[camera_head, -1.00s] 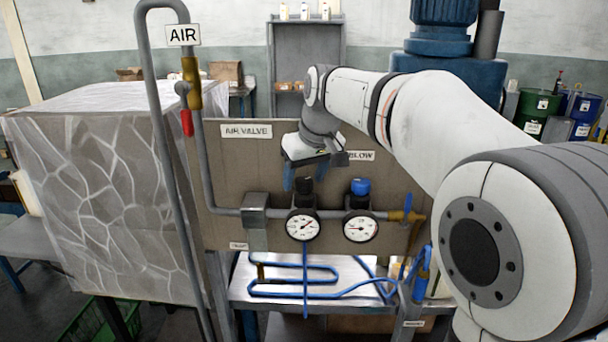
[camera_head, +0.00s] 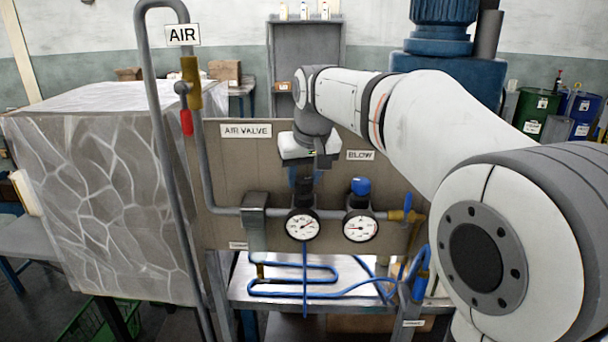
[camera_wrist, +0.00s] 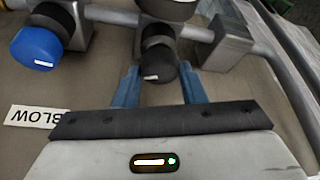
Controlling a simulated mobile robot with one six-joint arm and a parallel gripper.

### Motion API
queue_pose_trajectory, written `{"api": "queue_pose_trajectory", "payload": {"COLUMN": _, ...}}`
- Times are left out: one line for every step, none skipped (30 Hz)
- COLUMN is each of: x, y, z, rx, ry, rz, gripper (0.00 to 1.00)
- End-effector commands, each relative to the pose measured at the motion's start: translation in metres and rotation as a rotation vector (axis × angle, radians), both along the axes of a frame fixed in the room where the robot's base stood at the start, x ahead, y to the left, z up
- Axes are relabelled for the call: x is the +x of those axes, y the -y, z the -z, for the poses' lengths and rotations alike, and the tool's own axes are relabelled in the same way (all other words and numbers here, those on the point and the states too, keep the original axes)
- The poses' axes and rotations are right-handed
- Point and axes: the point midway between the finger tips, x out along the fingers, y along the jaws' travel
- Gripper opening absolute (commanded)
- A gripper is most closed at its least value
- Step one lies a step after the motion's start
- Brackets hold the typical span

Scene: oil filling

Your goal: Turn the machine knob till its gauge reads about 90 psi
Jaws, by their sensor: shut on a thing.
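The black knob (camera_head: 304,194) sits on the regulator above the left gauge (camera_head: 302,226), near the AIR VALVE label. It also shows in the wrist view (camera_wrist: 158,64), with a small white mark on its end. My gripper (camera_head: 304,178) is above the regulator, its blue fingers pointing down. In the wrist view my gripper (camera_wrist: 158,86) has one finger on each side of the black knob and is shut on it. The left gauge has a white dial with a needle; its numbers are too small to read.
A blue knob (camera_head: 361,187) and a second gauge (camera_head: 360,226) stand close to the right, under the BLOW label (camera_head: 360,155). A grey pipe (camera_head: 225,211) runs along the panel. A tall AIR pipe with a red-handled valve (camera_head: 187,122) stands at left.

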Motion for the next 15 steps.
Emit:
{"api": "queue_pose_trajectory", "payload": {"x": -0.0001, "y": -0.0004, "z": -0.0007, "rx": 0.000, "ry": 0.001, "rz": 0.022, "gripper": 0.14}}
{"api": "queue_pose_trajectory", "payload": {"x": -0.0001, "y": -0.0004, "z": -0.0007, "rx": 0.000, "ry": 0.001, "rz": 0.035, "gripper": 0.14}}
{"api": "queue_pose_trajectory", "payload": {"x": -0.0001, "y": -0.0004, "z": -0.0007, "rx": 0.000, "ry": 0.002, "rz": 0.047, "gripper": 0.14}}
{"api": "queue_pose_trajectory", "payload": {"x": 0.0000, "y": -0.0004, "z": -0.0006, "rx": 0.001, "ry": 0.002, "rz": 0.055, "gripper": 0.14}}
{"api": "queue_pose_trajectory", "payload": {"x": 0.0001, "y": -0.0003, "z": -0.0006, "rx": 0.000, "ry": 0.002, "rz": 0.060, "gripper": 0.14}}
{"api": "queue_pose_trajectory", "payload": {"x": 0.0001, "y": -0.0003, "z": -0.0006, "rx": 0.000, "ry": 0.002, "rz": 0.063, "gripper": 0.14}}
{"api": "queue_pose_trajectory", "payload": {"x": 0.0001, "y": -0.0003, "z": -0.0006, "rx": 0.000, "ry": 0.002, "rz": 0.064, "gripper": 0.14}}
{"api": "queue_pose_trajectory", "payload": {"x": 0.0001, "y": -0.0003, "z": -0.0006, "rx": 0.000, "ry": 0.002, "rz": 0.064, "gripper": 0.14}}
{"api": "queue_pose_trajectory", "payload": {"x": 0.0001, "y": -0.0003, "z": -0.0006, "rx": 0.000, "ry": 0.002, "rz": 0.064, "gripper": 0.14}}
{"api": "queue_pose_trajectory", "payload": {"x": 0.0001, "y": -0.0003, "z": -0.0006, "rx": 0.000, "ry": 0.002, "rz": 0.064, "gripper": 0.14}}
{"api": "queue_pose_trajectory", "payload": {"x": 0.0000, "y": -0.0004, "z": -0.0006, "rx": 0.000, "ry": 0.002, "rz": 0.064, "gripper": 0.14}}
{"api": "queue_pose_trajectory", "payload": {"x": 0.0001, "y": -0.0005, "z": -0.0007, "rx": 0.000, "ry": 0.003, "rz": 0.063, "gripper": 0.14}}
{"api": "queue_pose_trajectory", "payload": {"x": 0.0001, "y": -0.0005, "z": -0.0007, "rx": 0.000, "ry": 0.003, "rz": 0.063, "gripper": 0.14}}
{"api": "queue_pose_trajectory", "payload": {"x": 0.0001, "y": -0.0006, "z": -0.0007, "rx": 0.000, "ry": 0.003, "rz": 0.063, "gripper": 0.38}}
{"api": "queue_pose_trajectory", "payload": {"x": 0.0001, "y": -0.0006, "z": -0.0007, "rx": 0.001, "ry": 0.003, "rz": 0.063, "gripper": 0.41}}
